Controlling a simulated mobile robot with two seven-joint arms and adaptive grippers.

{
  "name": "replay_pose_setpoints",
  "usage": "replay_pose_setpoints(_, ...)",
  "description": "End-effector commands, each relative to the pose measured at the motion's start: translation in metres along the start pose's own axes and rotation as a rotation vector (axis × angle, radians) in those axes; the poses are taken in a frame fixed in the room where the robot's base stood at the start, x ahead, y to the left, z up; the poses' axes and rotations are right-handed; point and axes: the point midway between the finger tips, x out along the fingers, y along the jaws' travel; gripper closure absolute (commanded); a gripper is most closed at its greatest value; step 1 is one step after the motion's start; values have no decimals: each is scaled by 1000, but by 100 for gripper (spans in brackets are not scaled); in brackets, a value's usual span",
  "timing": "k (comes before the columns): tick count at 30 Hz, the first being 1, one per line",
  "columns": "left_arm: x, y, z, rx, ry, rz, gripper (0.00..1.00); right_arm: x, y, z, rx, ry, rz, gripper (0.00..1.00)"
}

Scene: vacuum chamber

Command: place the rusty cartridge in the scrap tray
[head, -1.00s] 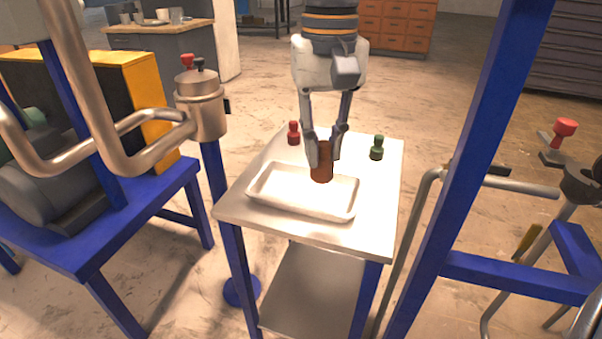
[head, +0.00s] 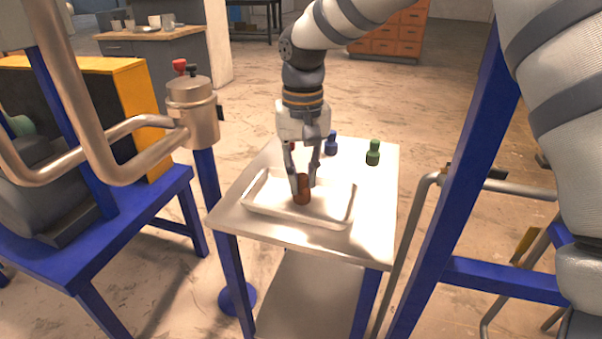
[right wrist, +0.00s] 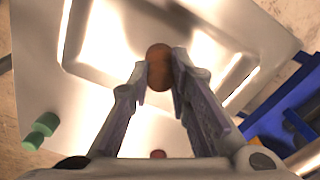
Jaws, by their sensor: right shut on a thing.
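The rusty cartridge (head: 302,190) is a reddish-brown cylinder, held upright between the fingertips of my right gripper (head: 303,178). My right gripper is shut on it. In the right wrist view the round end of the cartridge (right wrist: 158,68) shows between the two fingers (right wrist: 160,75). The scrap tray (head: 268,208) is a shallow white rectangular tray on the small table. The cartridge is over the inside of the tray; I cannot tell whether it touches the tray's floor. The tray also shows in the right wrist view (right wrist: 75,35). My left gripper is not in view.
On the table (head: 378,215) behind the tray stand a green cartridge (head: 373,153), a blue one (head: 331,144) and a red one (head: 291,145), partly hidden by my gripper. A blue frame post (head: 445,190) rises at the right. A steel vessel with pipes (head: 193,110) stands left.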

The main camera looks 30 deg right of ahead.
Motion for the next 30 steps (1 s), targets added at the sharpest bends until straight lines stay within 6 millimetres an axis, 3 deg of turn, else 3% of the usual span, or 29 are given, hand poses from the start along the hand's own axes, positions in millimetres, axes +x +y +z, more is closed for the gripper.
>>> replay_pose_setpoints(7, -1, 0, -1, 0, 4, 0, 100, 1, 0, 0, 0, 1, 0, 100)
replay_pose_setpoints(8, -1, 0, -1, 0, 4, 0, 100, 1, 0, 0, 0, 1, -1, 75)
replay_pose_setpoints(10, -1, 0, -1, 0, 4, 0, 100, 1, 0, 0, 0, 1, 0, 62)
replay_pose_setpoints(20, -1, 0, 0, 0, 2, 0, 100, -4, 0, 0, 0, 2, -1, 62)
replay_pose_setpoints(23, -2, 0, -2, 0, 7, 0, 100, -23, 0, -1, 0, 7, -1, 62)
replay_pose_setpoints(30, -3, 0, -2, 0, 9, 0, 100, -88, 0, -1, 1, 6, -1, 62)
